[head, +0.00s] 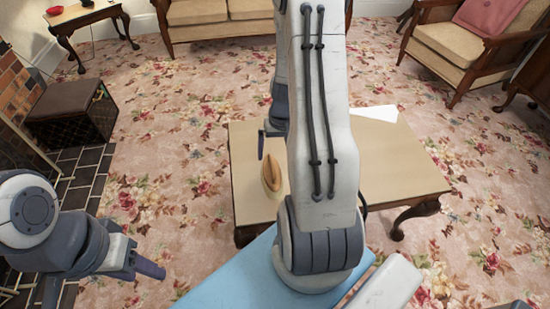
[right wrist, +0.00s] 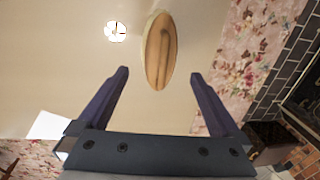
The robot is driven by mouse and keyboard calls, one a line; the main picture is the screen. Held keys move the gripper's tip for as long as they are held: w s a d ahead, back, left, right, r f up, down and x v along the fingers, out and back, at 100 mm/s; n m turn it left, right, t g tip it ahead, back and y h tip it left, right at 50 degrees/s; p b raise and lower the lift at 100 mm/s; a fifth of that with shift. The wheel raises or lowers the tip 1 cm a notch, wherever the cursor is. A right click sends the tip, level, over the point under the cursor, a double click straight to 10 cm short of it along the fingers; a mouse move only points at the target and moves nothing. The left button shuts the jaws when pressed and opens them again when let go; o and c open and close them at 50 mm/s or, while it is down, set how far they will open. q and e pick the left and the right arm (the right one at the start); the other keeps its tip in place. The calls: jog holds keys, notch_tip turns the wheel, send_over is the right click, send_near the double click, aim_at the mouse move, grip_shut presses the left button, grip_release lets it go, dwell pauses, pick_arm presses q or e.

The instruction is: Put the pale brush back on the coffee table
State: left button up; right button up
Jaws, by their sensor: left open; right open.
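The pale brush (head: 271,177), oval with a tan wooden face and cream edge, rests on the near left part of the coffee table (head: 400,165). In the right wrist view the brush (right wrist: 160,50) lies on the tabletop (right wrist: 60,80), beyond and centred between my open fingertips. My right gripper (right wrist: 160,75) is empty; in the head view only a finger shows just behind the brush, the rest hidden by my arm. My left gripper (head: 150,268) is low at the left, over the carpet, open and away from the table.
White paper (head: 376,113) lies at the table's back edge. A bright round spot (right wrist: 116,32) shows on the tabletop beside the brush. A dark box stool (head: 72,110) and brick fireplace (head: 14,85) stand left. A sofa (head: 215,14) and armchair (head: 465,40) stand behind; open carpet lies between.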

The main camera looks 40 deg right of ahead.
jog(key=a+r+n, duration=0.3)
jog(key=a+r, duration=0.3)
jog(key=a, duration=0.4)
jog(key=a+r+n, duration=0.3)
jog(key=a+r, duration=0.3)
jog(key=a, duration=0.4)
jog(key=s+a+r+n, duration=0.3)
jog(key=s+a+n, duration=0.1)
jog(key=s, duration=0.3)
jog(key=s+a+r+n, duration=0.3)
jog(key=s+a, duration=0.4)
jog(key=s, duration=0.1)
jog(key=shift+s+a+r+n+g, duration=0.2)
jog(key=shift+a+r+n+g, duration=0.1)
jog(key=shift+n, duration=0.1)
